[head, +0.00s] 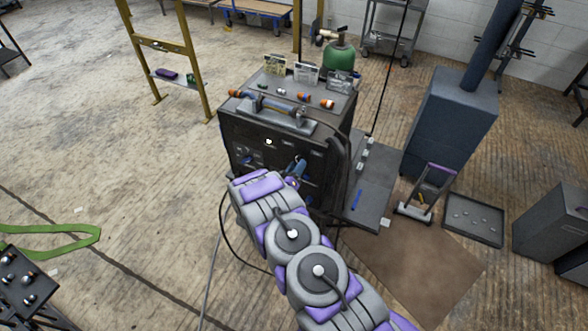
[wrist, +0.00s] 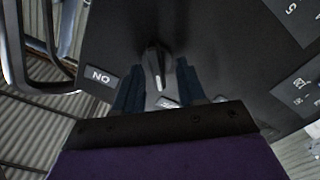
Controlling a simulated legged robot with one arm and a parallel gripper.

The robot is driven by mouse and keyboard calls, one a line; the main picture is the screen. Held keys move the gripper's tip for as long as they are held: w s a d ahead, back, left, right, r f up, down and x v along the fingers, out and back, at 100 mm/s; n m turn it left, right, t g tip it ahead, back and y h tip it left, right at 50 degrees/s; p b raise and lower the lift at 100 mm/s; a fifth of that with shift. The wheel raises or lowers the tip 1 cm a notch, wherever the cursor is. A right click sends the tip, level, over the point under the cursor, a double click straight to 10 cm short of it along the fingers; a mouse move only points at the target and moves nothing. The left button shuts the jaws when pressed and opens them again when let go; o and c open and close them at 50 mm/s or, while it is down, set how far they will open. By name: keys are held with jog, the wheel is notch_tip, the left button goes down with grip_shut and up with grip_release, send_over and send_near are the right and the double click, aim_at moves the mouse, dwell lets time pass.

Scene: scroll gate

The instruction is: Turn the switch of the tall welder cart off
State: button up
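The tall welder cart (head: 240,160) stands upright in the middle of the head view, with a dark front panel. In the wrist view its black panel (wrist: 225,55) fills most of the picture. A black switch knob (wrist: 156,68) sticks out of the panel, with an upside-down ON label (wrist: 100,76) to its left. Another label (wrist: 168,102) is partly covered below the knob. My gripper (wrist: 159,72) has its blue fingers apart, one on each side of the knob, with gaps visible. In the head view my gripper (head: 296,172) is at the panel, and my arm hides its lower part.
A green gas cylinder (head: 339,58) stands behind the cart. A dark blue cabinet (head: 450,118) and a shallow tray (head: 474,219) are to the right. A cable (head: 222,215) hangs at the cart's left. The floor at left is mostly clear, with a green strap (head: 85,238).

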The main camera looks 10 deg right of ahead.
jog(key=p+v, duration=0.1)
jog(key=v, duration=1.6)
jog(key=shift+s+a, duration=0.15)
jog(key=shift+a, duration=0.05)
